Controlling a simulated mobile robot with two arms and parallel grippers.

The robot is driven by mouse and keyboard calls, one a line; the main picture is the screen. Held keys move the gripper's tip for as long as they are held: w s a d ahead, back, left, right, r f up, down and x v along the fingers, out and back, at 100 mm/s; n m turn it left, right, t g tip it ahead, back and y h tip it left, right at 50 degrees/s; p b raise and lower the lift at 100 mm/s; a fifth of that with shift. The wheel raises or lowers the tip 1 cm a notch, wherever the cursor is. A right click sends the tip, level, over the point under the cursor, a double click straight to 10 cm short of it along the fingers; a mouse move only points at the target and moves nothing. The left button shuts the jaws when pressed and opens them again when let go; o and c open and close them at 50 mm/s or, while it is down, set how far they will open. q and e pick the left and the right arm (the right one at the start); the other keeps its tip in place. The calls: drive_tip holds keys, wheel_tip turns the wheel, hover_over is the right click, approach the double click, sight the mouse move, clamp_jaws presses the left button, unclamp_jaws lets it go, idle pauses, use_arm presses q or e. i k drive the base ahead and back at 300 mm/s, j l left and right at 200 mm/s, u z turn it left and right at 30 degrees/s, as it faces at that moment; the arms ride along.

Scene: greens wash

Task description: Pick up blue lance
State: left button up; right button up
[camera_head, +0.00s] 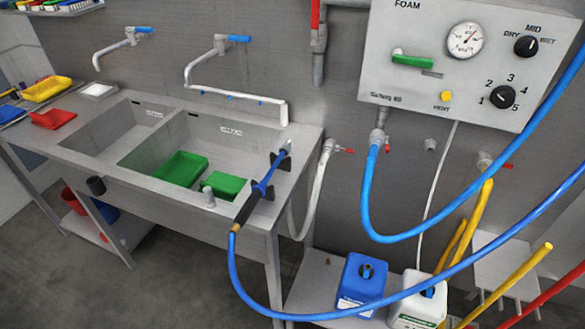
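The blue lance (263,187) rests at a slant across dark holders at the right end of the steel sink counter. Its dark grip end points down and left past the counter's front edge, and a blue hose (245,297) runs from that end. Its tip points up toward the wall. Neither of my grippers is in the head view.
The double sink (310,140) holds two green trays (181,168). The foam panel (455,55) hangs on the right wall. A blue canister (362,283) and a white canister (417,300) stand low, near yellow and red poles. The blue hose loops across the right.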

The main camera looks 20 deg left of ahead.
sight(258, 191)
drive_tip(key=u, duration=0.65)
